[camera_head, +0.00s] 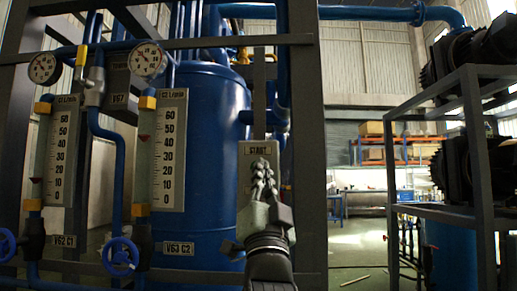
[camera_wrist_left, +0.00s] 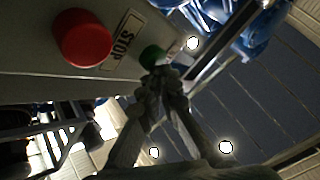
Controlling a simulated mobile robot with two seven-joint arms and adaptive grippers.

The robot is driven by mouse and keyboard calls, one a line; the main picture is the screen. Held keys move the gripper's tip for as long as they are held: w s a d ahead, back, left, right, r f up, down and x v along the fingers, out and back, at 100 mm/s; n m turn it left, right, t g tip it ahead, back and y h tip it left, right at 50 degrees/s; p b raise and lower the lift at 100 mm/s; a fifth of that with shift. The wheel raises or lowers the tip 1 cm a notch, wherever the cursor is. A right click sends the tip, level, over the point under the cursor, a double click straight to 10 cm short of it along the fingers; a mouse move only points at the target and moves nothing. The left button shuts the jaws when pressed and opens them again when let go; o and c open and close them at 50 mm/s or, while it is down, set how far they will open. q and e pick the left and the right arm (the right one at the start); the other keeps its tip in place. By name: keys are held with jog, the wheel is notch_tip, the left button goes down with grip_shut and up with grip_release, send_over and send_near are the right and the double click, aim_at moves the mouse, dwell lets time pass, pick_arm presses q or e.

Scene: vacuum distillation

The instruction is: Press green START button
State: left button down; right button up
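The START panel (camera_head: 258,149) is a small beige plate on the dark frame post, with its label showing above my gripper. My left gripper (camera_head: 262,165) is in front of this panel and hides the button in the head view. In the left wrist view the green START button (camera_wrist_left: 152,56) shows right at the tips of my left gripper (camera_wrist_left: 160,75), partly covered by them. The fingertips are together with nothing between them. I cannot tell whether they touch the button. My right gripper is in neither view.
A red button (camera_wrist_left: 82,38) beside a STOP label (camera_wrist_left: 123,40) sits on the same panel. A blue tank (camera_head: 212,130), flow scales (camera_head: 168,150) and a blue valve wheel (camera_head: 120,257) are on the left. A rack (camera_head: 480,150) with dark machines stands right.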

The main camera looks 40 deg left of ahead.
pick_arm(q)
jog(key=shift+s+d+f+p, duration=0.15)
jog(key=shift+s+d, duration=0.25)
jog(key=shift+s, duration=0.3)
jog(key=shift+s+d+f+p, duration=0.1)
jog(key=shift+s+d+f, duration=0.2)
jog(key=shift+s, duration=0.45)
jog(key=shift+s+d+f+p, duration=0.1)
jog(key=shift+s+d, duration=0.35)
jog(key=shift+s, duration=0.25)
jog(key=shift+r, duration=0.1)
